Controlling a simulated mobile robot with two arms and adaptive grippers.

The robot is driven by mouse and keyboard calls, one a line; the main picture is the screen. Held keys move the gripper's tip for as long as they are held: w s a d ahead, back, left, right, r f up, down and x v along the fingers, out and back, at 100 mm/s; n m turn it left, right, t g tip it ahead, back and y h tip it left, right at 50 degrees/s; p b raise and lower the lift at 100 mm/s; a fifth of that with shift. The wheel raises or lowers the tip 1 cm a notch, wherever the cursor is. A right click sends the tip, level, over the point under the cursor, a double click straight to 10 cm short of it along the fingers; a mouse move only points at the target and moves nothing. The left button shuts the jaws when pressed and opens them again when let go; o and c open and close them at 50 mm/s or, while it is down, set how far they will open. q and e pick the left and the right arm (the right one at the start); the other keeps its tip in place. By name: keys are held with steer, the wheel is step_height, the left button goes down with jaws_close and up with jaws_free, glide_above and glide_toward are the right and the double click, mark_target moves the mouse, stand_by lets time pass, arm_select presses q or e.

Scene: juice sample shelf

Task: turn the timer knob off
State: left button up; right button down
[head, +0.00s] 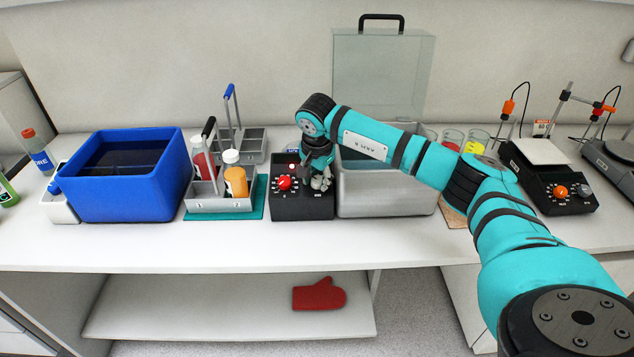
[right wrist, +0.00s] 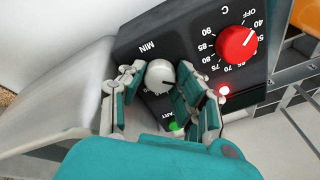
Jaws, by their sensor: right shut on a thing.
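The timer knob (right wrist: 160,74) is a light grey round knob on a black control box (right wrist: 195,40), near the word MIN. My right gripper (right wrist: 158,88) has its fingers on both sides of the knob and is shut on it. The knob's dark pointer line points to the right in the right wrist view; most of its scale is hidden by the fingers. In the head view the right gripper (head: 321,180) is at the right of the control box's (head: 290,207) front and covers the knob. My left gripper is not in view.
A red temperature knob (right wrist: 237,45) sits beside the timer knob, with a lit red lamp (right wrist: 223,90) and a green START button (right wrist: 174,127). A steel tank (head: 385,197) adjoins the box on the right. A bottle carrier (head: 208,204) stands left of it.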

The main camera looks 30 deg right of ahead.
steer(key=shift+n, duration=0.8)
steer(key=shift+r+b, duration=0.1)
steer(key=shift+b, duration=0.2)
steer(key=c, duration=0.9)
jaws_free()
steer(key=shift+c, duration=0.2)
steer(key=v, duration=1.2)
